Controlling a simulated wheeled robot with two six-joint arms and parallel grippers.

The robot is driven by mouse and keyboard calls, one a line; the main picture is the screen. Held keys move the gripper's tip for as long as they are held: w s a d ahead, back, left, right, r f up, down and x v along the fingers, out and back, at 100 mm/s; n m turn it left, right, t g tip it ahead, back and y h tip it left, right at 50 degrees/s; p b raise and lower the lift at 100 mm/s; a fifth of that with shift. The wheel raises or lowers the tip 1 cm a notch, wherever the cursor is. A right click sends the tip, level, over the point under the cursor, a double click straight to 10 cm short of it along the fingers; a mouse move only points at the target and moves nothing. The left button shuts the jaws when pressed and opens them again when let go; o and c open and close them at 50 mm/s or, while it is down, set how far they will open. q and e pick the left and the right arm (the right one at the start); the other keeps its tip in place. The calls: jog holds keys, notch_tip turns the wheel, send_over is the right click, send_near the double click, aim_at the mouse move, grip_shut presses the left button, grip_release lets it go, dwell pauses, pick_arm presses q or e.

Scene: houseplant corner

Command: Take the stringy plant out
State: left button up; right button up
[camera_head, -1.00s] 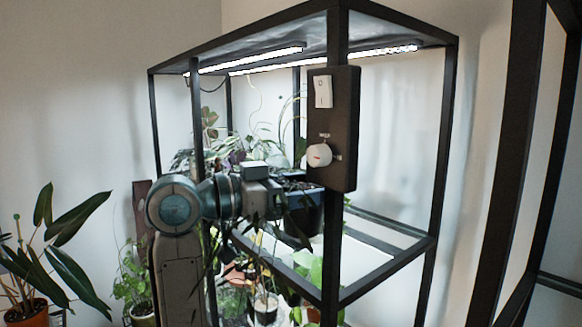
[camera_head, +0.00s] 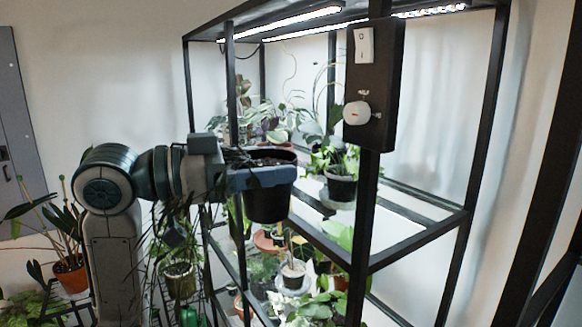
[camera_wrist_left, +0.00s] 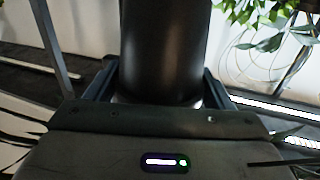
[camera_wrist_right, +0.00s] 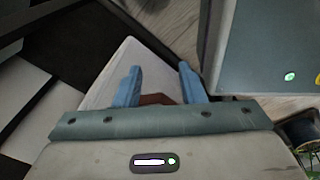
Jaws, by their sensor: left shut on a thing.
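The stringy plant's black pot (camera_head: 268,207) is held at the left front side of the black rack. Dark trailing leaves hang from it beside the gripper. My left gripper (camera_head: 255,178) is shut on the pot near its rim, and the pot looks upright. In the left wrist view the dark pot (camera_wrist_left: 165,50) stands between the fingers. I cannot tell whether it is wholly clear of the rack frame. My right gripper (camera_wrist_right: 160,78) shows only in its wrist view, open, with nothing clearly held between its fingers.
A rack post (camera_head: 365,210) with a dark control box (camera_head: 372,85) and white knob stands right of the pot. Another potted plant (camera_head: 341,187) sits on the shelf behind. Several plants stand below. A plant in an orange pot (camera_head: 71,275) is at the far left.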

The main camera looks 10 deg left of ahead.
pick_arm(q)
jog(key=s+a+b, duration=0.5)
jog(key=s+a, duration=0.1)
jog(key=shift+s+a, duration=0.35)
jog(key=shift+s, duration=0.05)
jog(key=shift+w, duration=0.1)
dwell(0.4)
